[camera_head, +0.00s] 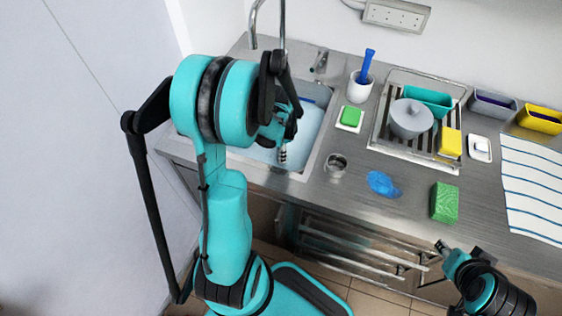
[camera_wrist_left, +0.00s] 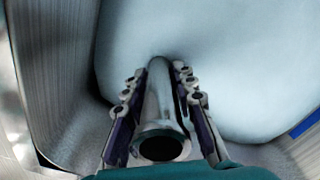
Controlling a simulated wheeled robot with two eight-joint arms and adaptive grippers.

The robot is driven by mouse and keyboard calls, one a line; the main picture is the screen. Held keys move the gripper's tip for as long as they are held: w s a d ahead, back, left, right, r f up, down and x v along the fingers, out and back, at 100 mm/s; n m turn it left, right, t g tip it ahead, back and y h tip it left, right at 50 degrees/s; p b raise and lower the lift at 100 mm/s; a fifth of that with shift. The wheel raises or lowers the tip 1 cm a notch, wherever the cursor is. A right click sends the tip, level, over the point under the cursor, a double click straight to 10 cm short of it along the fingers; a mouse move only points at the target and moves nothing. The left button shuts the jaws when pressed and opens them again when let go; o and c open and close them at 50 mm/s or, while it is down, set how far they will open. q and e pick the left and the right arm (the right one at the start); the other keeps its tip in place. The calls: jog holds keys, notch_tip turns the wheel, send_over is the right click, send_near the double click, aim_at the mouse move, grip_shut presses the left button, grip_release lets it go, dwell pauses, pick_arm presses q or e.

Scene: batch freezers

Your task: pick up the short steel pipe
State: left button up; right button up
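The short steel pipe (camera_wrist_left: 158,105) is a shiny grey tube in the left wrist view, with its dark open end facing the camera. My left gripper (camera_wrist_left: 160,80) has one finger on each side of the pipe, close against its walls, and appears shut on it. In the head view my left gripper (camera_head: 282,153) points down over the sink (camera_head: 312,150), and my arm and hand hide most of the pipe there. My right gripper (camera_head: 442,246) is at the lower right, in front of the counter edge, small and away from the pipe; its opening is unclear.
A large pale object (camera_head: 306,125) lies in the sink, under the tap (camera_head: 254,28). On the counter are a steel cup (camera_head: 336,165), a blue cloth (camera_head: 382,184), a green sponge (camera_head: 444,203) and a drying rack (camera_head: 383,135) with a grey pot (camera_head: 410,119). Bare counter lies near the front.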

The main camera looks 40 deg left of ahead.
pick_arm(q)
jog(key=shift+c, duration=1.1)
